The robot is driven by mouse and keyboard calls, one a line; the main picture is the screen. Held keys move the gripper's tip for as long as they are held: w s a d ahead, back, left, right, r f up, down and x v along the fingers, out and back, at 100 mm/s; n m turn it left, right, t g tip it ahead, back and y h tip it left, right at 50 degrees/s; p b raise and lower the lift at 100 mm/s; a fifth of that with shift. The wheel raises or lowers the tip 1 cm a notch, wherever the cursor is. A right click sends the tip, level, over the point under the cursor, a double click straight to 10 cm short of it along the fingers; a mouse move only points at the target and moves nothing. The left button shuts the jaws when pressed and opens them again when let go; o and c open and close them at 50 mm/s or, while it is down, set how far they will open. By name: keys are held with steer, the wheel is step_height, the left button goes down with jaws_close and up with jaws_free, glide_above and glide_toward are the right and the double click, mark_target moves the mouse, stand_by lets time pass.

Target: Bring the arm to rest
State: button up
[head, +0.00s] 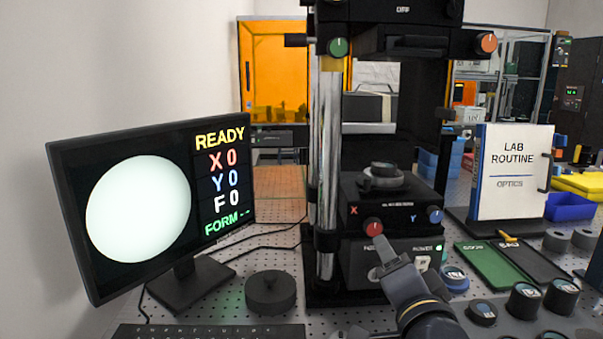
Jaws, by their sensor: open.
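My gripper (381,243) reaches up from the lower right, in front of the interferometer (376,262). Its grey fingers are seen nearly edge-on, so the gap between them is hard to make out; it is open and I see nothing held. The fingertips appear just below the red X knob (373,227); I cannot tell whether they touch it. The blue Y knob (435,214) is to the right, clear of the gripper. A dark round piece (381,175) sits on the stage above. The monitor (150,200) shows a plain white disc, READY, X 0, Y 0, F 0 and FORM with dashes.
A black lidded round piece (270,292) and a keyboard (210,331) are at front left. A green mat (489,265), a dark mat (532,262) and several dark cylinders (525,299) crowd the right. The LAB ROUTINE board (514,172) stands behind them.

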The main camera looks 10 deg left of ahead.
mark_target(374, 230)
steer(key=b+x, duration=0.2)
steer(key=x, duration=0.6)
steer(key=shift+w+f, duration=0.15)
steer(key=shift+w, duration=0.05)
steer(key=shift+x, duration=0.9)
